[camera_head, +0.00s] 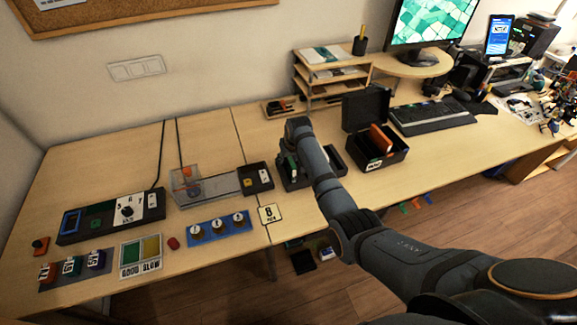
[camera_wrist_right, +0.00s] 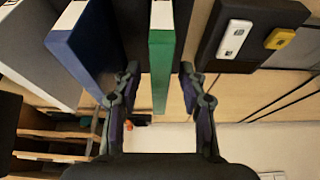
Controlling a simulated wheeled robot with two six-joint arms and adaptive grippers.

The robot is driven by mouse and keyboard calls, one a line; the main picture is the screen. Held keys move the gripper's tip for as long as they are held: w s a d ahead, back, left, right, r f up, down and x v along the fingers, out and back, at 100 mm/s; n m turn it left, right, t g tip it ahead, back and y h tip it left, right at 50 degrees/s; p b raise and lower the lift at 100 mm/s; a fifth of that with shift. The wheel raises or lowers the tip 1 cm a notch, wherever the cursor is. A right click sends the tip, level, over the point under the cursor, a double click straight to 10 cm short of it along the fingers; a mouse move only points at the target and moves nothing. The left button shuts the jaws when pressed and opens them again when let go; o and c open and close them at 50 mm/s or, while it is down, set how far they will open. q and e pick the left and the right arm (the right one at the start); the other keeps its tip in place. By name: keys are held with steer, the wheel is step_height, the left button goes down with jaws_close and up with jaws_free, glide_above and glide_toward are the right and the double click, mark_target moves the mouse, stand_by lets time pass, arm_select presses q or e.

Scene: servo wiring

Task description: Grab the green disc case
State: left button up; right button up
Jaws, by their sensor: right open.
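The green disc case (camera_wrist_right: 160,72) stands on edge in the right wrist view, with a pale top edge. My right gripper (camera_wrist_right: 160,84) is open, one finger on each side of the green case. Gaps show between the case and both fingers. A blue case (camera_wrist_right: 82,48) stands to the left of it, close to the left finger, and a grey case (camera_wrist_right: 38,50) stands further left. In the head view my right arm reaches over a dark holder (camera_head: 284,182) and hides much of it; a bit of green (camera_head: 293,164) shows there. My left gripper is not in view.
A black tray (camera_head: 256,190) with a white and a yellow piece stands just left of the holder. A black open box (camera_head: 392,153) with an orange item is to its right. A wooden shelf (camera_head: 312,88) stands behind. A sign marked 8 (camera_head: 269,214) lies in front.

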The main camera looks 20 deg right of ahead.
jaws_close()
stand_by(0.3)
stand_by(0.3)
step_height(320, 180, up, 10)
steer(key=shift+r+b, duration=0.25)
steer(key=shift+b, duration=0.4)
